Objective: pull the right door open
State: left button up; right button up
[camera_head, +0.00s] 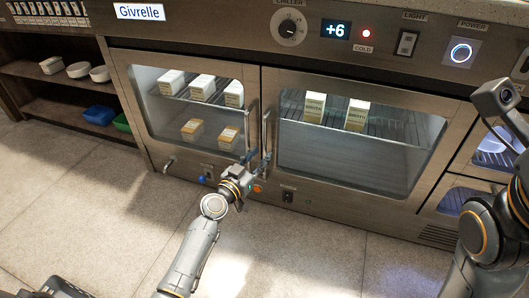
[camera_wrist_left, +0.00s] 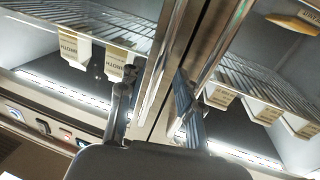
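The right door (camera_head: 330,85) of the steel chiller is shut, with a glass window and two cartons behind it. Its upright bar handle (camera_head: 266,130) is at its left edge, beside the left door's handle (camera_head: 249,118). My left gripper (camera_head: 256,158) is at the lower part of these handles. In the left wrist view its two fingers (camera_wrist_left: 155,108) stand apart, with a bright metal bar (camera_wrist_left: 160,70) running between them. I cannot tell whether either finger touches it. My right arm is at the right edge; its gripper does not show.
The left door (camera_head: 150,115) is shut, with several cartons inside. Control knob (camera_head: 290,28), display and switches sit above. Drawers (camera_head: 493,148) stand at the right, near my right arm. An open shelf (camera_head: 55,82) with bowls is at the left. The tiled floor (camera_head: 320,255) in front is clear.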

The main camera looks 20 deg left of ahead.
pick_arm(q)
jog(key=x, duration=0.3)
jog(key=shift+w+b, duration=0.2)
jog(key=shift+b, duration=0.1)
grip_shut()
